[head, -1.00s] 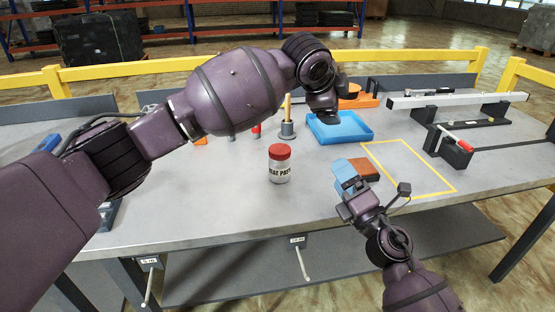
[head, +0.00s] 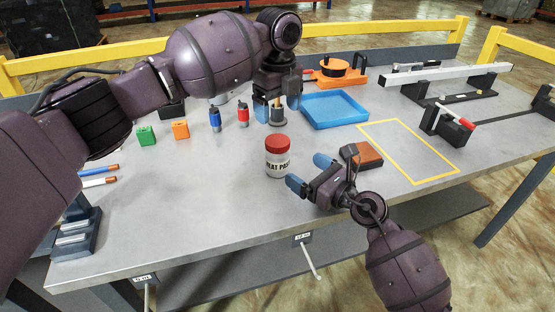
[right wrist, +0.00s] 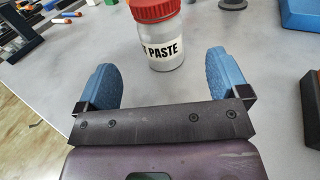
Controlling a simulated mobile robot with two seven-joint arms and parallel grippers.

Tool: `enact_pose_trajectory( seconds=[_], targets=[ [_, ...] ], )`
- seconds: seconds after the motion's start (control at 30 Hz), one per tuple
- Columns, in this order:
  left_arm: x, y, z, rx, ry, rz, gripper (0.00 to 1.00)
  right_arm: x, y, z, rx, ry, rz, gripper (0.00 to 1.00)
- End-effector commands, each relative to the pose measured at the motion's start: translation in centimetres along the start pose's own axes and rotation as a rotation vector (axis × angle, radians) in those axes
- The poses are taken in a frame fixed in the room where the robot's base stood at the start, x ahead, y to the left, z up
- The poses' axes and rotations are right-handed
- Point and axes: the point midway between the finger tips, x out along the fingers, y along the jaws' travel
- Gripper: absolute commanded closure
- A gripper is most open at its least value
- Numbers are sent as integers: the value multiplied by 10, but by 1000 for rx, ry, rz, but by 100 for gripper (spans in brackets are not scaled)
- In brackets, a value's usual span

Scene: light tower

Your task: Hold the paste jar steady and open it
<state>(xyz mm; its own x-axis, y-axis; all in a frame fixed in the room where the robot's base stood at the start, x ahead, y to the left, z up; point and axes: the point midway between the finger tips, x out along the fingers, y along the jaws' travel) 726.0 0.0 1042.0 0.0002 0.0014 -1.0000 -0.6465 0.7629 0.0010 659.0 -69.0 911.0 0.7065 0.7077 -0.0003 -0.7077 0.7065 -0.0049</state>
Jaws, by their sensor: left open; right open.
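The paste jar (head: 278,163) stands upright on the grey table, with a red lid (head: 278,143) on it and a white label. My right gripper (head: 308,172) is open just right of the jar, its blue fingers pointing toward it. In the right wrist view the jar (right wrist: 165,48) stands ahead, beyond and between the two open fingers, not touched by them. My left gripper (head: 278,92) is open above and behind the jar, its blue fingers pointing down near a grey holder. It is clear of the lid.
A grey holder (head: 277,115) stands behind the jar. A blue tray (head: 335,109) lies behind to the right. A brown-and-black block (head: 362,154) is close to my right gripper. Red and blue bottles, and green and orange blocks, stand left.

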Motion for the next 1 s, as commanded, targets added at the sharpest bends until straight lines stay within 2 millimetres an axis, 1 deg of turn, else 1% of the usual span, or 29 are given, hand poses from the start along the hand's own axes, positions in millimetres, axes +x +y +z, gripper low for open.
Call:
enact_pose_trajectory(
  seconds=[0.17, 0.4, 0.6, 0.8, 1.0],
  targets=[
    [2, 0, 0, -2, 1, 0, 16, 22, 1, 0, 2, -2, 2, 7],
    [2, 0, 0, -3, 0, -1, 16, 61, 1, 0, 5, -1, 1, 7],
    [2, 0, 0, -4, 0, -1, 16, 87, 1, 0, 6, -2, 1, 7],
    [2, 0, 0, -4, 0, -1, 16, 101, 1, -1, 5, -1, 1, 7],
    [2, 0, 0, -4, 0, -1, 16, 104, 1, -1, 5, -1, 0, 7]
  ],
)
